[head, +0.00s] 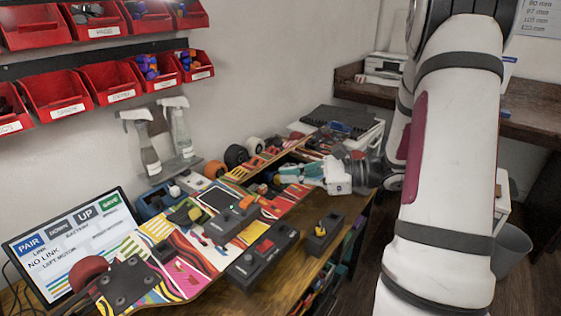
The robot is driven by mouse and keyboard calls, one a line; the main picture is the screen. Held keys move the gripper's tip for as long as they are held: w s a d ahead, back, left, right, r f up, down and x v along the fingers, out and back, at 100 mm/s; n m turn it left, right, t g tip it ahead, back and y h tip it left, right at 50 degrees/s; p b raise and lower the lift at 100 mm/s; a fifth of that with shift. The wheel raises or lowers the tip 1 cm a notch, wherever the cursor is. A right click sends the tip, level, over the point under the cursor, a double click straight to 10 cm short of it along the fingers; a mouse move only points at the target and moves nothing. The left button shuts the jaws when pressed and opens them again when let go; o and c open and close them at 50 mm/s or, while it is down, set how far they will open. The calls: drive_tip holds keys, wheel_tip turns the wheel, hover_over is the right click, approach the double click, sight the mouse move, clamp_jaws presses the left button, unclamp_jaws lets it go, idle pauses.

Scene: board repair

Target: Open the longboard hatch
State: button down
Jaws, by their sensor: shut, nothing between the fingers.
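The longboard (180,290) has a bright multicoloured deck and lies on the workbench, reaching from the lower left towards the middle. A red wheel (88,268) and a black truck plate (126,283) show at its near end. I cannot clearly make out the hatch; a dark box-like part with small lights (222,226) sits over the middle of the deck. My gripper (284,176) is at the far right part of the bench, pointing left, beyond the dark part. Its fingers are small and partly lost among the clutter behind, but look shut and empty.
A screen (75,245) stands at the left. Dark control boxes (265,256) with buttons, one with a yellow knob (321,232), line the front edge.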

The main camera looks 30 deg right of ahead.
drive_tip(key=d+f+m+t+h, duration=0.3)
drive_tip(key=d+f+m, duration=0.1)
drive_tip(key=d, duration=0.3)
drive_tip(key=d+f+m+t+h, duration=0.3)
drive_tip(key=d+f+m, duration=0.1)
drive_tip(key=d, duration=0.3)
drive_tip(key=b+x, duration=0.1)
drive_tip(key=x, duration=0.9)
drive_tip(key=shift+w+f, duration=0.1)
drive_tip(key=shift+w, duration=0.05)
drive_tip(key=shift+w+a+r, duration=0.15)
drive_tip(key=shift+w+r, duration=0.45)
drive_tip(key=shift+r, duration=0.1)
drive_tip(key=shift+w+a+r, duration=0.2)
drive_tip(key=shift+w+r, duration=0.35)
drive_tip(key=shift+r, duration=0.15)
